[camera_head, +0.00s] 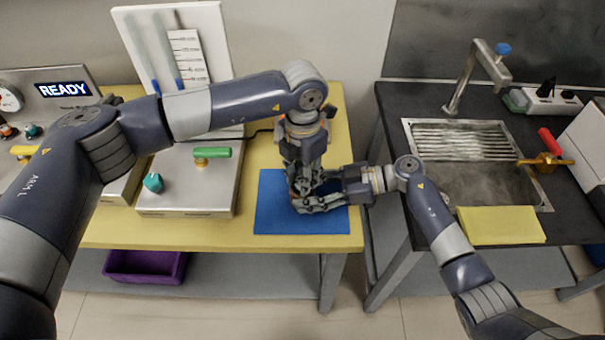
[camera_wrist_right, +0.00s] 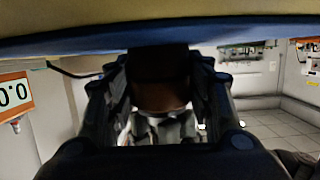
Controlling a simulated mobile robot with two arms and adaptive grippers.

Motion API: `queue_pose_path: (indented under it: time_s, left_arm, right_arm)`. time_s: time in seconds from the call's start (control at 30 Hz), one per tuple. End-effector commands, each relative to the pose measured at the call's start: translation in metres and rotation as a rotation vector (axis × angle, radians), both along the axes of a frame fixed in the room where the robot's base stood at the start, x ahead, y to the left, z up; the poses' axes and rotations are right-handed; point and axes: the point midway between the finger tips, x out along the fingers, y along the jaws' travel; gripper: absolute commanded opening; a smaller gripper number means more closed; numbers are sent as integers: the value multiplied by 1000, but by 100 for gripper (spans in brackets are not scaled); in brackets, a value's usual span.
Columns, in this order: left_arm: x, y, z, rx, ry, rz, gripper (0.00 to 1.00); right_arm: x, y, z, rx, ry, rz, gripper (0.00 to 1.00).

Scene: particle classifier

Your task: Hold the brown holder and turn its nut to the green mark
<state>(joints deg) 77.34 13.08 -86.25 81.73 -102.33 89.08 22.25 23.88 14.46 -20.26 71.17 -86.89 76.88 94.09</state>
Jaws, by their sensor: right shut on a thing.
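The brown holder (camera_wrist_right: 160,97) shows in the right wrist view between my right fingers, over the blue mat (camera_head: 275,215). My right gripper (camera_head: 310,197) comes in from the right, low over the mat, and is shut on the holder; its fingers also show in the wrist view (camera_wrist_right: 160,100). My left gripper (camera_head: 302,180) points down from above at the same spot. Grey parts, seemingly its fingers, show beside the holder in the wrist view. Whether they are open or shut is hidden. I cannot make out the nut or the green mark behind the grippers.
Left of the mat stands a metal box (camera_head: 185,205) with a green-handled valve (camera_head: 212,153) and a teal knob (camera_head: 153,182). A display (camera_head: 64,89) reads READY. A sink (camera_head: 475,185) and yellow cloth (camera_head: 500,226) are at right. The yellow table's (camera_head: 215,233) front strip is clear.

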Motion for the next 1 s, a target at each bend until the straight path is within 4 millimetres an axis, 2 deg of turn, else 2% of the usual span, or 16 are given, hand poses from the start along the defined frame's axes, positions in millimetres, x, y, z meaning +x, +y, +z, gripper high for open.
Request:
queue_pose_path:
  time_s: [0.2, 0.5, 0.77, 0.8, 0.83, 0.87, 1.0]
  left_arm:
    - [1, 0, 0, 1, -2, -8, 3]
    - [1, 0, 0, 1, -3, -157, 3]
    - [1, 0, 1, 0, -4, -160, 3]
    - [1, 0, 1, 0, -4, -160, 36]
    - [1, 0, 1, 0, -4, -159, 42]
    - [1, 0, 1, 0, -4, -159, 48]
    - [1, 0, 0, 0, -3, -159, 48]
  right_arm:
    - [-2, 0, -3, -5, 3, 4, 0]
    - [-2, 0, -3, -5, 3, 5, 0]
    - [-2, 0, -3, -5, 3, 5, 0]
    - [-2, 0, -3, -5, 2, 6, 0]
    - [-2, 0, -3, -5, 3, 5, 0]
    - [-2, 0, -3, -5, 3, 5, 0]
    - [-2, 0, -3, -5, 3, 5, 0]
